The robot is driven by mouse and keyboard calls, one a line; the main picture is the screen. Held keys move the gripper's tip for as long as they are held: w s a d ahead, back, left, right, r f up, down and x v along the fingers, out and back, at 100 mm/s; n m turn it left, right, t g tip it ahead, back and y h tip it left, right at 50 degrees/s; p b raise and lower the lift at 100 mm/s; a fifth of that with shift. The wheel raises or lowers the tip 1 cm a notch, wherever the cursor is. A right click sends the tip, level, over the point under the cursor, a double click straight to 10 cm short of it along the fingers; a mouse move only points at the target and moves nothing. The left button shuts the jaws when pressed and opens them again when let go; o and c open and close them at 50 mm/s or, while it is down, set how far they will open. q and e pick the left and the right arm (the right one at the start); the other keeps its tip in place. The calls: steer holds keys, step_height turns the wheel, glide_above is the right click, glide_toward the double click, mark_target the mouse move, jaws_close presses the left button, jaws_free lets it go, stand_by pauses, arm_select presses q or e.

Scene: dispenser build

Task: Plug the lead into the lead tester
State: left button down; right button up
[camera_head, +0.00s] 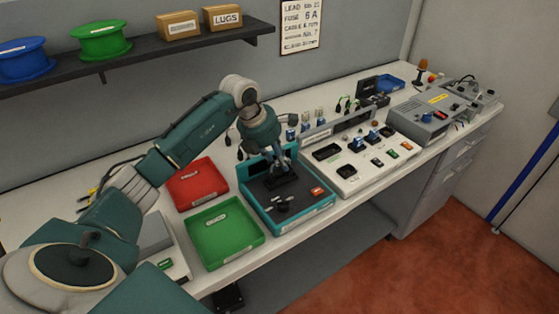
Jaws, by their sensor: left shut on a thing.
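My left gripper (278,165) reaches down over a teal-framed unit (265,215) at the middle of the bench. It is shut on a small dark thing, mostly hidden by the fingers; I cannot tell whether it is the lead's plug. A black block (284,186) lies right under the fingertips, and I cannot tell if the held thing touches it. The unit also carries a dark knob-like part (283,206) and a red-orange piece (317,191). A grey instrument box (425,118) stands at the right; I cannot tell which unit is the lead tester. My right gripper is not in view.
A green tray (226,258) and a red tray (203,194) lie left of the teal unit. A white panel (350,183) with sockets and switches stands close on its right. A shelf (150,58) with spools and boxes hangs above.

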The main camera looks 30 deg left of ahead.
arm_select(q)
steer(key=shift+f+b, duration=0.3)
steer(key=shift+f, duration=0.05)
stand_by(0.3)
steer(key=c, duration=1.2)
jaws_free()
steer(key=shift+o, duration=0.2)
steer(key=shift+r, duration=0.1)
steer(key=shift+r+p, duration=2.25)
steer(key=shift+r, duration=1.2)
